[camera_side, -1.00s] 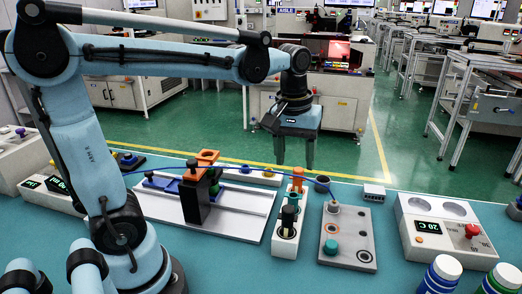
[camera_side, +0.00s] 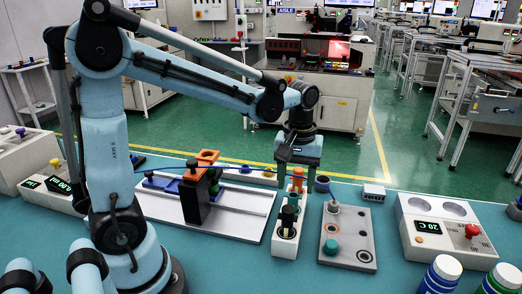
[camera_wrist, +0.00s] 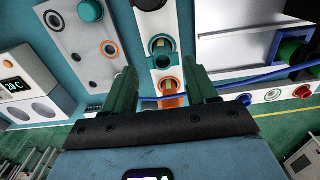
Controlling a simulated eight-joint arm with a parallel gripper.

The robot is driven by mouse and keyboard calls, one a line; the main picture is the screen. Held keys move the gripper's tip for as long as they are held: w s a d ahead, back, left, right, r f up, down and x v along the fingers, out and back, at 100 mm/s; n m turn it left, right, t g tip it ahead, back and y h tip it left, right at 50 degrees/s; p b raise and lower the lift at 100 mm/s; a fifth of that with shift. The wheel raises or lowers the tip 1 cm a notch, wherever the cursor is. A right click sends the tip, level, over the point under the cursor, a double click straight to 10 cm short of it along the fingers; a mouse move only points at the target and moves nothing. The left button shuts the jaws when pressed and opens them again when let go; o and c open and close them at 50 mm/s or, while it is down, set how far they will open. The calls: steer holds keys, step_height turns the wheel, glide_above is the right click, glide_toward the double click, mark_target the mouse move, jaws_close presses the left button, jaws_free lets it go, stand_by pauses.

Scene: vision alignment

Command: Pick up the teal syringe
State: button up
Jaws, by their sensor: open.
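The teal syringe (camera_side: 293,199) stands upright in the middle slot of a white holder (camera_side: 284,246), between an orange-topped one (camera_side: 297,183) at the back and a black-topped one (camera_side: 288,217) in front. In the wrist view the teal syringe (camera_wrist: 160,45) shows its round top beyond my fingertips. My gripper (camera_side: 297,187) is open, pointing down over the back of the holder. In the wrist view its two dark green fingers (camera_wrist: 162,74) are apart, with the orange-topped syringe (camera_wrist: 168,86) between them. I see no contact.
A grey plate (camera_side: 361,222) with a teal knob (camera_side: 331,246) lies right of the holder. A white rail plate (camera_side: 240,218) with a black and orange stand (camera_side: 197,190) lies left. A blue cable (camera_wrist: 250,79) crosses near my fingers.

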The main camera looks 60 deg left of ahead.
mark_target(293, 195)
steer(key=shift+s+a+f, duration=0.1)
steer(key=shift+a+f, duration=0.05)
steer(key=shift+f, duration=2.3)
steer(key=shift+c, duration=0.4)
steer(key=c, duration=0.7)
